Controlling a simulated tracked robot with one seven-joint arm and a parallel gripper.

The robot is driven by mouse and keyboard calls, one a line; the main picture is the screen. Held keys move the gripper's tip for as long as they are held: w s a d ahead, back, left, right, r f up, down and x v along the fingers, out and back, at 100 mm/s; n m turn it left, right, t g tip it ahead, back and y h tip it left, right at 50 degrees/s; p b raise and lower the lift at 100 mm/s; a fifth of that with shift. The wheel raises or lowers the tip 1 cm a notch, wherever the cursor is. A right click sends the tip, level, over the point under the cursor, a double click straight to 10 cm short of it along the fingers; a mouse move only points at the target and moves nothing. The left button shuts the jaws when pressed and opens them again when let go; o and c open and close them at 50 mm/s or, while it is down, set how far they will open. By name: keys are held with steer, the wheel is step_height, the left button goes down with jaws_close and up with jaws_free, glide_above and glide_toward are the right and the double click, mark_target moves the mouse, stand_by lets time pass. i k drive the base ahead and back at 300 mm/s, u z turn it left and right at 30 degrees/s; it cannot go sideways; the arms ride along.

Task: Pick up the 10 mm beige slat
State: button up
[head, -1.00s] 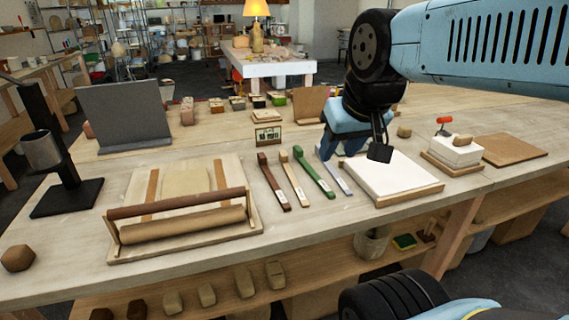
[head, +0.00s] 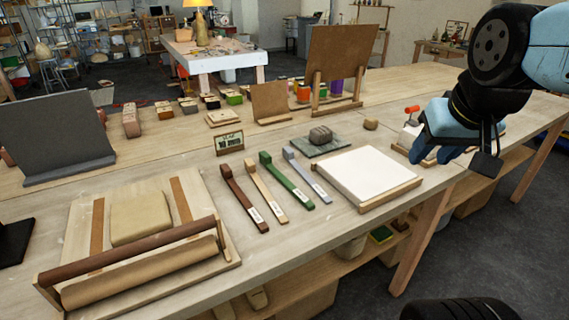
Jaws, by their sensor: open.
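The beige slat (head: 266,191) lies on the workbench with a white label at its near end. It is second from the left in a row of slats, between a brown slat (head: 244,199) and a green slat (head: 286,181). A grey-blue slat (head: 307,175) lies right of the green one. The print on the labels is too small to read. My gripper (head: 452,158) is open and empty at the right, well away from the slats and past the white slab. It partly hides a white block with a red-handled tool.
A small sign (head: 229,142) reading "10 mm" stands behind the slats. A roller frame (head: 140,265) over a clay slab (head: 140,217) is on the left. A white slab (head: 359,175) on a wooden board is right of the slats. A grey lump on a dark tile (head: 321,147) sits behind.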

mark_target(250, 165)
steer(key=u, duration=0.3)
steer(key=i, duration=0.15)
steer(key=z, duration=1.9)
steer(key=k, duration=1.95)
steer(key=u, duration=1.45)
steer(key=i, duration=1)
